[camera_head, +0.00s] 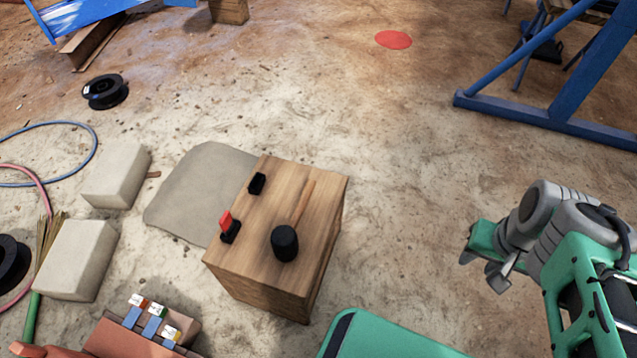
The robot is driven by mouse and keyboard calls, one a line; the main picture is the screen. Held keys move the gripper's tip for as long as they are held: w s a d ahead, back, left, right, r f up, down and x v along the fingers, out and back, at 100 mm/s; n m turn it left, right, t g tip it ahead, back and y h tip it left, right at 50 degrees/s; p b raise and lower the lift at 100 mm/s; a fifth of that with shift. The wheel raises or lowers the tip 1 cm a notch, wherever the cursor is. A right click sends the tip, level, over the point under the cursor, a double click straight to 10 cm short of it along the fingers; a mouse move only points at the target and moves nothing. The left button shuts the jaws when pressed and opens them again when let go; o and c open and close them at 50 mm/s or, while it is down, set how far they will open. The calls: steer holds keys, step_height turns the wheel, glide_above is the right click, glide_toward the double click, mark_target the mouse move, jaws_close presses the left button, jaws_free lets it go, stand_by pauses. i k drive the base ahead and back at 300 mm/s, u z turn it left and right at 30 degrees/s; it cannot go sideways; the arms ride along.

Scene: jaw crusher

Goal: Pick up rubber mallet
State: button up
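The rubber mallet (285,243) lies on top of a wooden block (250,247). Its black head is near the block's front edge, and its thin wooden handle points away toward the back right. My gripper (478,262) is at the right of the view, well apart from the mallet and to the right of the block. Its fingers are small and partly hidden by the wrist, so I cannot tell how far apart they are. I see nothing held.
A red-and-black item (228,227) and a small black item (257,183) share the block top. Pale blocks (75,262), hoses and black spools (105,91) lie left. A blue frame (560,123) stands at the upper right. Ground between block and gripper is clear.

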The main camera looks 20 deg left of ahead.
mark_target(284, 239)
steer(key=i, duration=1.35)
steer(key=u, duration=5.3)
